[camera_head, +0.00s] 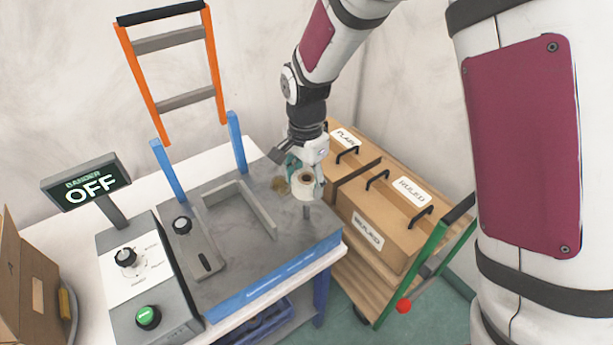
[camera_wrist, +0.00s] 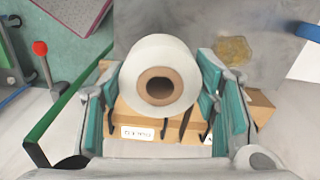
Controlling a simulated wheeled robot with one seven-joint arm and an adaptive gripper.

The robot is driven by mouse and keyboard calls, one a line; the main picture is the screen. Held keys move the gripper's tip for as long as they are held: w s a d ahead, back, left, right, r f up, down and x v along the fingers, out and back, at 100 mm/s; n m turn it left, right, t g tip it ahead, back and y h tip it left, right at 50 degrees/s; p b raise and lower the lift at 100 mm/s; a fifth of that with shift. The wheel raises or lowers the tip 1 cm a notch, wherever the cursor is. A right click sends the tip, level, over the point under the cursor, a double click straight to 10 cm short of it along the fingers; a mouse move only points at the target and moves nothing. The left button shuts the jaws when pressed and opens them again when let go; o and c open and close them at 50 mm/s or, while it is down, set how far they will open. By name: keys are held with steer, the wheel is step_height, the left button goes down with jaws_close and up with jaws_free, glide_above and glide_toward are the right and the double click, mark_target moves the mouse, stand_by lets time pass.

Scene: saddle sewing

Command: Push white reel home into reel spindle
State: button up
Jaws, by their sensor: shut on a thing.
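The white reel (camera_head: 302,192) with a brown core is held between the fingers of my gripper (camera_head: 305,178), over the right side of the grey machine bed. In the wrist view the reel (camera_wrist: 170,53) sits between the teal finger pads, its round end and brown core hole facing the camera. A short grey post (camera_head: 306,212) shows just below the reel in the head view; it looks like the reel spindle. I cannot tell how far the reel is down on it. No spindle tip is clear in the core hole in the wrist view.
The grey machine bed (camera_head: 240,262) has a raised L-shaped guide (camera_head: 268,212) and a yellowish patch (camera_head: 280,186). A control box (camera_head: 145,285) with an OFF sign (camera_head: 86,184) stands left. Wooden boxes (camera_head: 385,220) on a green-handled cart stand close at right.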

mark_target(306, 204)
steer(key=shift+f+b, duration=0.4)
steer(key=shift+f, duration=1.85)
steer(key=shift+f+b, duration=0.3)
steer(key=shift+f, duration=2.8)
stand_by(0.8)
steer(key=o, duration=1.3)
step_height(306, 204, up, 12)
